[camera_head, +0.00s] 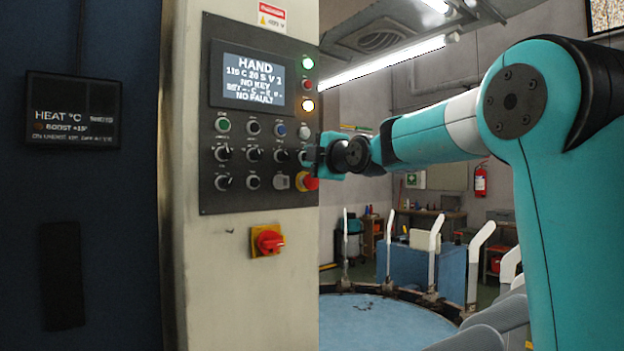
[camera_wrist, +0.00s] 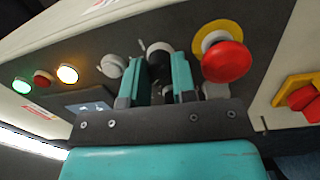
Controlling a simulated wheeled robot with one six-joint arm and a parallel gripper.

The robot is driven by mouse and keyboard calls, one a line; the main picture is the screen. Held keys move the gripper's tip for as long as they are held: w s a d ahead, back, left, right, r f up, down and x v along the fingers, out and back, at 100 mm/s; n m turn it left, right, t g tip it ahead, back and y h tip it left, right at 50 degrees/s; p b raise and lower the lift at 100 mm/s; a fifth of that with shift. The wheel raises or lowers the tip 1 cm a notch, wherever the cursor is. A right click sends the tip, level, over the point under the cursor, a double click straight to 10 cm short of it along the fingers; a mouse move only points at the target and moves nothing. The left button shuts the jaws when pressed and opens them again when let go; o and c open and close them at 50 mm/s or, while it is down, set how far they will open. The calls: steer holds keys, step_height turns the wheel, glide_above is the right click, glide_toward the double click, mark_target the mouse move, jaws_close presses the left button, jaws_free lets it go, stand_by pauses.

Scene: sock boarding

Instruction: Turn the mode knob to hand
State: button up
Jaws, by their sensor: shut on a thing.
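The mode knob, a dark round knob (camera_wrist: 159,50) on the control panel (camera_head: 240,195), sits between the two teal fingers of my gripper (camera_wrist: 162,72) in the wrist view. My gripper is shut on it. In the head view my gripper (camera_head: 317,156) reaches the panel's right edge from the right and hides this knob. Its pointer and label cannot be read. The panel display (camera_head: 251,76) reads HAND on its top line, with NO KEY and NO FAULT below.
A red emergency stop (camera_wrist: 226,61) on a yellow ring is close beside my fingers. A red rotary switch (camera_head: 268,241) is below the panel. White sock forms (camera_head: 435,250) stand around a blue round table (camera_head: 385,322).

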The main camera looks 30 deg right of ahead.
steer(key=shift+f+n+b, duration=0.15)
steer(key=shift+n+b, duration=0.35)
steer(key=shift+b, duration=0.15)
steer(key=o, duration=0.9)
